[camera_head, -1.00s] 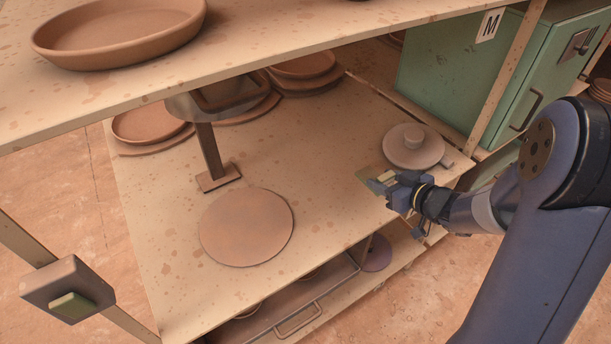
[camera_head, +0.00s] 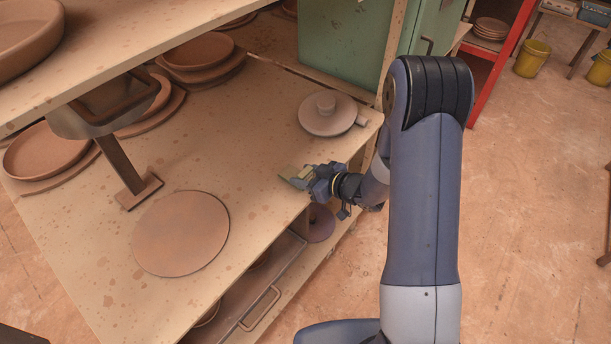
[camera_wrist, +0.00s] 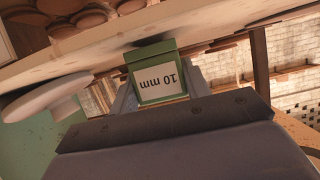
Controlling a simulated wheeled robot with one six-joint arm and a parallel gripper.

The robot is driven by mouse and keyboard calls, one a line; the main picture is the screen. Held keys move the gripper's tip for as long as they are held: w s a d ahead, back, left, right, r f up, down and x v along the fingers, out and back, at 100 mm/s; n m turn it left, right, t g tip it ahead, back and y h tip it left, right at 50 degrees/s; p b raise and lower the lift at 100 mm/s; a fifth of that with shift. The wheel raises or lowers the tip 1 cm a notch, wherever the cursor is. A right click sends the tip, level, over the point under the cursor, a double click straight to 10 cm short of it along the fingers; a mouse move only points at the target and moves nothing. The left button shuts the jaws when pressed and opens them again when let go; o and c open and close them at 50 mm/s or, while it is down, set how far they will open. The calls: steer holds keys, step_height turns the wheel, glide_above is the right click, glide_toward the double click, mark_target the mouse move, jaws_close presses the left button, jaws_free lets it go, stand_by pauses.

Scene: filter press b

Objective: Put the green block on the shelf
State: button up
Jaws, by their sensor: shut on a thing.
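My gripper (camera_head: 302,179) is shut on the green block (camera_head: 289,174), above the front right part of the middle shelf board (camera_head: 235,150). In the wrist view the green block (camera_wrist: 152,62) sits between the jaws, and its white label reads "10 mm" upside down. The pale underlying board edge (camera_wrist: 100,62) lies close beyond the block. I cannot tell whether the block touches the board.
A round lid with a knob (camera_head: 328,116) lies on the board behind my gripper. A flat clay disc (camera_head: 180,234) lies to the left, near a post (camera_head: 121,166). A green cabinet (camera_head: 345,42) stands behind. Stacked clay dishes (camera_head: 200,62) are at the back. Open board lies between.

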steer(key=shift+f, duration=0.2)
steer(key=shift+f, duration=0.15)
steer(key=o, duration=1)
steer(key=shift+r, duration=0.25)
steer(key=b+v, duration=0.1)
steer(key=v, duration=1.1)
steer(key=shift+f, duration=0.15)
